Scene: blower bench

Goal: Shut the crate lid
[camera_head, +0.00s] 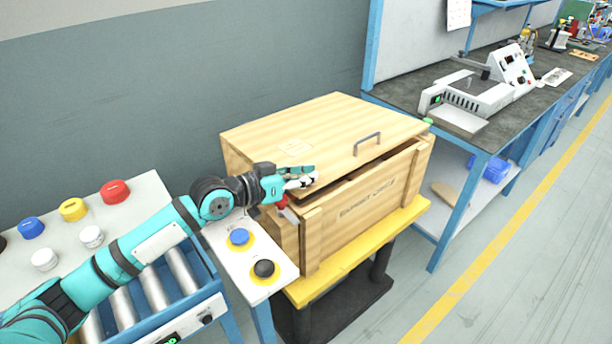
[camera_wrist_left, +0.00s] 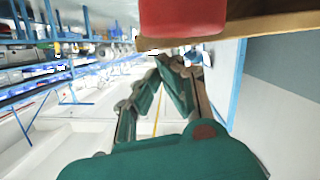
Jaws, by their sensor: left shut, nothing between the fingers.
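The wooden crate (camera_head: 365,208) stands on a yellow-topped stand, dark lettering on its front. Its wooden lid (camera_head: 330,122) has a metal handle (camera_head: 367,143) near the front edge. The lid is nearly down, with a dark gap between its front edge and the crate wall. My left gripper (camera_head: 308,177) is shut and empty at the lid's front-left corner; I cannot tell whether it touches the lid. In the left wrist view its fingers (camera_wrist_left: 170,65) come together below a wooden edge (camera_wrist_left: 235,30). My right gripper is not in view.
A panel with coloured buttons (camera_head: 239,237) and a roller conveyor (camera_head: 180,275) lie left of the crate. A workbench (camera_head: 420,92) with instruments stands behind right. The yellow stand (camera_head: 405,222) borders the crate's front. Floor (camera_head: 500,290) at right is clear.

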